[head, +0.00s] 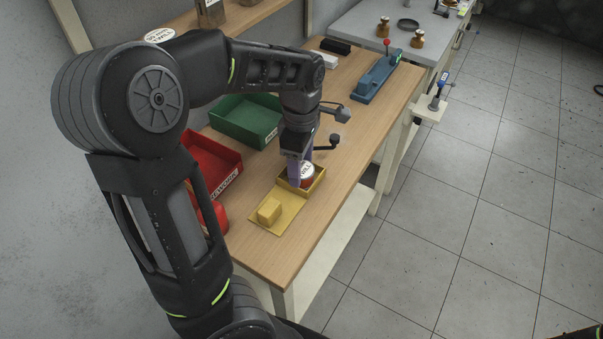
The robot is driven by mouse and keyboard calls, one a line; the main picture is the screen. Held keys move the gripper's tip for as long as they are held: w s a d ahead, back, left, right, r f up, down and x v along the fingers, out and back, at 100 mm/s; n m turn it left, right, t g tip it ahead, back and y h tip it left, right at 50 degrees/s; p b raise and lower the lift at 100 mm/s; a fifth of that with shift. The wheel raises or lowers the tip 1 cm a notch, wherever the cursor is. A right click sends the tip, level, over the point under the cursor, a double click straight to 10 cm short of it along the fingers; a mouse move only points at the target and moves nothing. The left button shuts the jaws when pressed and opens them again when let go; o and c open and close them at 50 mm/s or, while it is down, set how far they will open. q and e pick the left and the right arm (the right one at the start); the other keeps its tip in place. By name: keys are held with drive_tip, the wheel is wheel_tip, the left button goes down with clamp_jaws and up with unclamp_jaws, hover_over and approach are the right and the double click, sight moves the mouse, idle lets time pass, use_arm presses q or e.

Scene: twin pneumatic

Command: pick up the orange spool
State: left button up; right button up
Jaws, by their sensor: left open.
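A small round thing with a white labelled top and a red-orange side (307,172), which looks like the orange spool, sits in a small yellow tray (318,184) on the wooden bench. My left gripper (299,176) is open and points down at the tray, with its purple-grey fingers at the left side of the round thing. The fingers hide part of it, and I cannot tell whether they touch it. My right gripper is not in view.
A yellow block (269,211) rests on a yellow plate (290,213) near the bench's front. A red bin (214,160) and green bin (240,122) stand behind. A blue fixture (375,82) stands farther along the wooden bench (345,150). The floor to the right is clear.

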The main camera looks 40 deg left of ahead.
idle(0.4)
use_arm(q)
drive_tip(key=c, duration=1.1)
drive_tip(key=shift+c, duration=0.2)
drive_tip(key=shift+r, duration=0.1)
wheel_tip(320, 180, up, 10)
idle(0.4)
